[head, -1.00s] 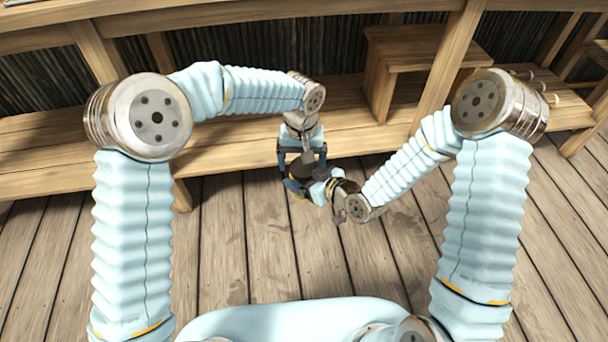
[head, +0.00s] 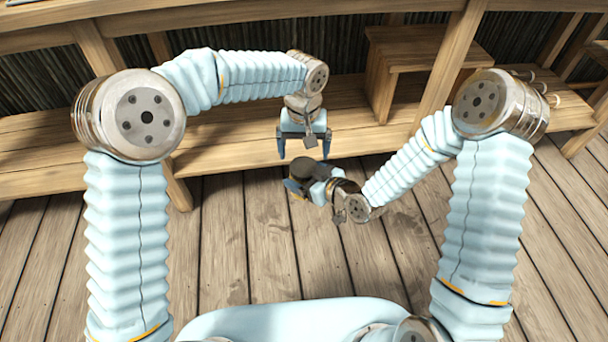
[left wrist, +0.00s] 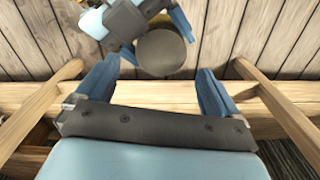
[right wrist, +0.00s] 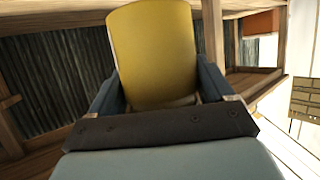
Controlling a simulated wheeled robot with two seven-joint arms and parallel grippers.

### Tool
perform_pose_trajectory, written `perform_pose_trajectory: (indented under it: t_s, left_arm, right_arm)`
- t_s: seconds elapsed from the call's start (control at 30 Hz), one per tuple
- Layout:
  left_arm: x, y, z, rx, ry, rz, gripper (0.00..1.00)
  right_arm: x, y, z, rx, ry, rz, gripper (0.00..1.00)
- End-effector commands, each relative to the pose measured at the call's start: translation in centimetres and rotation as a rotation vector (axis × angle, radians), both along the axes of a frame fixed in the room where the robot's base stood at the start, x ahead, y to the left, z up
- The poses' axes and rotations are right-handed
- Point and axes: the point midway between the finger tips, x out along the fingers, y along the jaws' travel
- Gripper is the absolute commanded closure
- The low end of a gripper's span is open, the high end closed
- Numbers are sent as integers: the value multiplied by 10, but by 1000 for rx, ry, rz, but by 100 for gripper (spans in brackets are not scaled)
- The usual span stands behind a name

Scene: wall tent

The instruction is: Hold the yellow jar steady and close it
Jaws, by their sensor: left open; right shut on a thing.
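The yellow jar (right wrist: 153,52) fills the middle of the right wrist view, between the fingers of my right gripper (right wrist: 158,90), which is shut on its side. In the head view the dark round lid (head: 304,166) sits on top of the jar and hides most of it. My right gripper (head: 306,189) comes to the jar from the right. My left gripper (head: 302,152) is open and empty, apart from the jar and beyond it. In the left wrist view the lid (left wrist: 161,52) shows past the open left fingers (left wrist: 154,92). How tightly the lid sits cannot be seen.
A long wooden bench (head: 230,148) runs behind the jar, with a raised wooden box seat (head: 405,52) at the back right. Wooden posts (head: 447,70) stand along the wall. The plank floor (head: 240,235) in front is clear.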

Motion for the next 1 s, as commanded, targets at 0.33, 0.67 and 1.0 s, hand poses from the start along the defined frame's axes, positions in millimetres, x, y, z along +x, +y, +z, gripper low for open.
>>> perform_pose_trajectory:
  t_s: [0.33, 0.67, 1.0]
  left_arm:
    - [-8, 3, -6, 57, 48, 384, 5]
    - [-2, 1, 26, 22, 12, 906, 5]
    - [0, 1, 34, 3, 5, 982, 5]
  right_arm:
    - [0, 0, 0, 0, -1, -1, 100]
    - [0, 0, 0, 0, -1, -1, 100]
    - [0, 0, 0, 0, -1, -1, 100]
